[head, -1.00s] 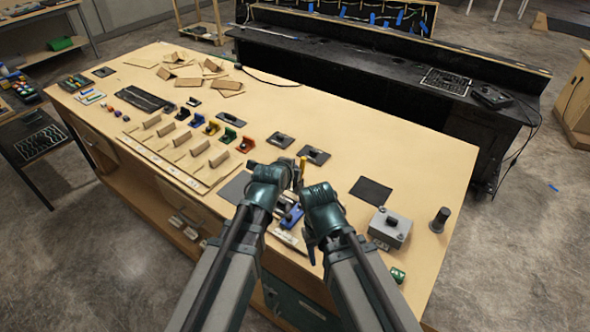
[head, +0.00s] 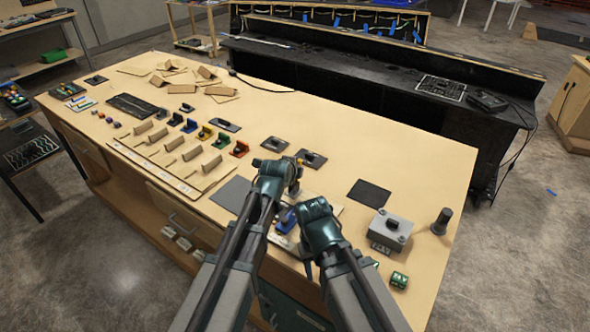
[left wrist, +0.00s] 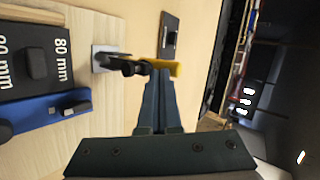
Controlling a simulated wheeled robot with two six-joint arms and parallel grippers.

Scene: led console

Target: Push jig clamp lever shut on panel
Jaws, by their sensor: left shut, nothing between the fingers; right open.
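The jig clamp shows in the left wrist view as a dark metal linkage (left wrist: 125,64) on a small grey plate (left wrist: 100,60), with a yellow lever handle (left wrist: 176,69). My left gripper (left wrist: 158,75) is shut and empty, its tips at the lever; I cannot tell whether they touch. In the head view my left gripper (head: 292,170) hides most of the clamp. A blue jig part (left wrist: 45,112) lies beside a black piece (left wrist: 38,65) marked "80 mm"; blue also shows between my arms (head: 287,217). My right gripper (head: 307,262) is open and empty to the right, pointing down. I cannot identify the panel.
A grey box with a black knob (head: 391,228), a dark post (head: 441,221) and a green item (head: 399,280) stand at the right. A dark mat (head: 369,193) and black plates (head: 310,159) lie nearby. Cardboard holders (head: 185,150) fill the left. The back right tabletop is clear.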

